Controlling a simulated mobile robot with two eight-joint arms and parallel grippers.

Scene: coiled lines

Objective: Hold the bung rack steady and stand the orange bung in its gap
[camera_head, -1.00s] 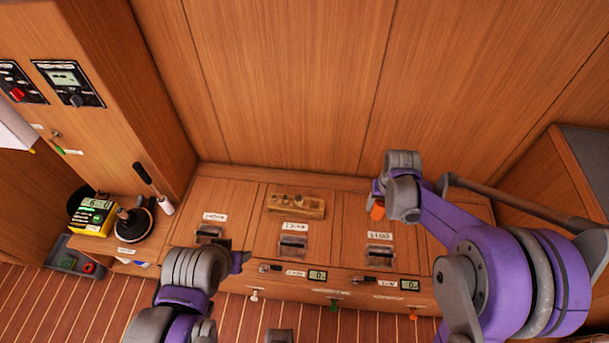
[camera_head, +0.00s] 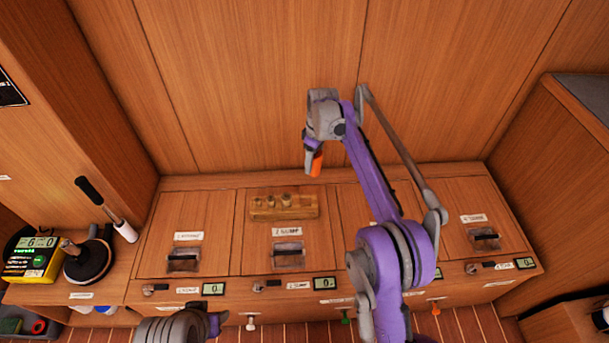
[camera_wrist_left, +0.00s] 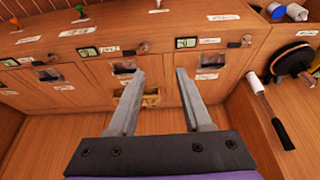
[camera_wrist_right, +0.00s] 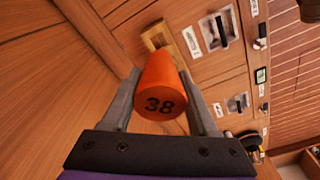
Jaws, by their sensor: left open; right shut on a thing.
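The bung rack (camera_head: 262,214) is a wooden block on the bench top behind the "2 sump" label, with several pale bungs standing in its left and middle part. It shows beyond the jaws in the right wrist view (camera_wrist_right: 155,38). The bung, marked 38, sits between the fingers in the right wrist view (camera_wrist_right: 161,90).
Labelled lids with recessed handles (camera_head: 288,254) line the bench top. Small displays (camera_head: 324,283) and coloured knobs run along its front. A yellow meter (camera_head: 32,258) and a black round tool (camera_head: 88,260) stand at the left. A wooden cabinet (camera_head: 560,190) stands at the right.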

